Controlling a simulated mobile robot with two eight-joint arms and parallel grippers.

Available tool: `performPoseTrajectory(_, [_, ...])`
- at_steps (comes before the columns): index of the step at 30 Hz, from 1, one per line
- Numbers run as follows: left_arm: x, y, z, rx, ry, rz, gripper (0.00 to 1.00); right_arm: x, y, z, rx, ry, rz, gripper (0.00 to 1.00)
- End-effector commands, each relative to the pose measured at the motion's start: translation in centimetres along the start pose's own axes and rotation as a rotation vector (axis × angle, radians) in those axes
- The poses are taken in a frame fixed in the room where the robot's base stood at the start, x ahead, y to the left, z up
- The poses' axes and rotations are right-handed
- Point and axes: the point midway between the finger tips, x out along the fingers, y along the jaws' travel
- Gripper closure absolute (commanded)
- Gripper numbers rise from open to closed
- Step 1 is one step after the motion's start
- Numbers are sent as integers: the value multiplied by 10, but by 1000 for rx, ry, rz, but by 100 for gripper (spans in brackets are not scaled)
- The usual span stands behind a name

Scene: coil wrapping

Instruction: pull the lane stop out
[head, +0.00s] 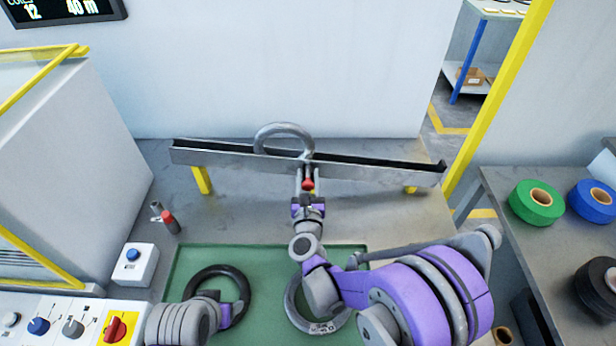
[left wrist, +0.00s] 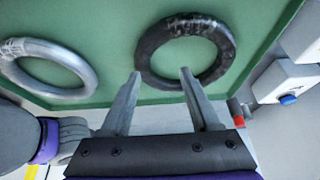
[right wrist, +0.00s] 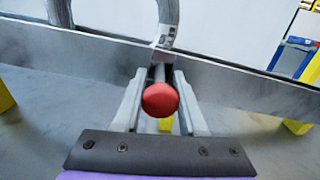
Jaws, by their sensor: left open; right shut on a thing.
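The lane stop is a pin with a red knob (head: 308,184) at the front wall of the sloping metal lane (head: 375,169). My right gripper (head: 305,190) is shut on the stop, its fingers on either side of the pin behind the knob (right wrist: 160,99). The pin still reaches to the lane wall in the right wrist view; its far end is hidden. A grey coil (head: 272,131) stands upright in the lane right behind the stop. My left gripper (left wrist: 158,75) is open and empty, near a black coil (left wrist: 152,73) on the green mat.
The green mat (head: 258,262) carries the black coil (head: 192,283) and a light grey coil (head: 292,310). A button box (head: 134,268) and a control panel stand at left. Green (head: 536,203) and blue tape rolls (head: 592,201) lie on the right table.

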Motion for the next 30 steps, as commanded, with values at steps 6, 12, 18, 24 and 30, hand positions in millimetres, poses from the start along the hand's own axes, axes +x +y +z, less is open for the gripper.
performPoseTrajectory(6, [0,0,0,0,0,0,38,0,0,0,0,0,0,100])
performPoseTrajectory(12, [2,0,1,0,-1,0,38,-6,0,0,0,0,1,100])
performPoseTrajectory(18, [11,0,7,0,-4,0,38,-37,1,-2,-1,0,2,100])
performPoseTrajectory(24, [11,0,7,0,-4,0,38,-45,0,0,0,1,2,100])
performPoseTrajectory(30, [11,0,7,0,-4,0,38,-45,0,0,2,1,2,46])
